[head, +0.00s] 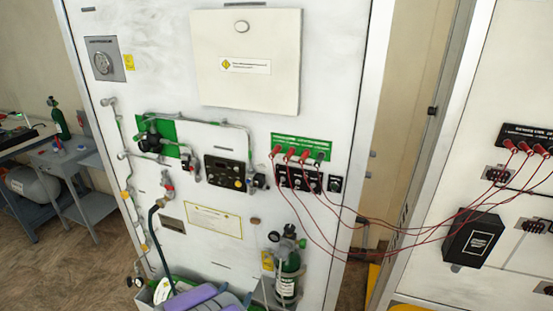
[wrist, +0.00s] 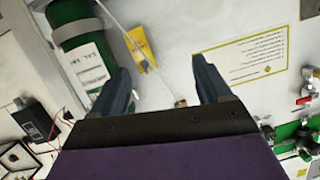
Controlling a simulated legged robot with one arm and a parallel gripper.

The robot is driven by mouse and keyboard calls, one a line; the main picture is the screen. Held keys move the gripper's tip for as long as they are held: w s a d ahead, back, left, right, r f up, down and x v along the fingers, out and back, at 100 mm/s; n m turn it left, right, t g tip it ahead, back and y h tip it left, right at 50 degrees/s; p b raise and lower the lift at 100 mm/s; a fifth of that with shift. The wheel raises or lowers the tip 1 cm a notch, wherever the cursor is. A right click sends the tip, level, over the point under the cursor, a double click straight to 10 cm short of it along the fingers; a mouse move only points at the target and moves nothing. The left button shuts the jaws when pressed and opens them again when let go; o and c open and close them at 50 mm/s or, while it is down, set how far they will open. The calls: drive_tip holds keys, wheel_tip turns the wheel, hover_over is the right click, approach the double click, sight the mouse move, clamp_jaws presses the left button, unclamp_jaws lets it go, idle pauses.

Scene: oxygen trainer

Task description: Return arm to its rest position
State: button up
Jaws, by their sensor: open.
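My gripper (wrist: 159,66) is in the wrist view, with its two dark blue fingers spread wide and nothing between them. It faces the white trainer panel, which looks tilted in this view. A green oxygen cylinder (wrist: 78,38) with a white label lies beyond the left finger. A yellow tag (wrist: 141,45) and a thin pale line show beyond the gap between the fingers. In the head view, purple and blue-grey parts of my arm (head: 198,297) show low at the bottom centre, left of the green cylinder (head: 287,275). The fingers cannot be made out there.
The white panel (head: 240,135) carries pipes, valves and a green terminal block (head: 300,147). Red cables (head: 400,229) run from it across the gap to a second panel (head: 505,80) on the right. A workbench (head: 62,160) stands at the left, with open floor before it.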

drive_tip(key=a+r+n+g+y, duration=0.25)
drive_tip(key=r+g+y, duration=0.4)
drive_tip(key=r, duration=0.55)
drive_tip(key=s+d+r+g+y, duration=0.2)
drive_tip(key=s+d+r, duration=0.1)
drive_tip(key=s+r, duration=0.3)
drive_tip(key=s+d+r+n+g+h, duration=0.1)
drive_tip(key=s+d+r+g+h, duration=0.1)
drive_tip(key=s+d, duration=1.1)
drive_tip(key=s+d+r+n+g+h, duration=0.1)
drive_tip(key=s+d+r+g, duration=0.4)
drive_tip(key=s+d, duration=0.9)
drive_tip(key=s+r+h, duration=0.1)
drive_tip(key=s, duration=0.4)
drive_tip(key=shift+h, duration=0.35)
drive_tip(key=shift+w+r+g, duration=0.1)
drive_tip(key=shift+g, duration=0.15)
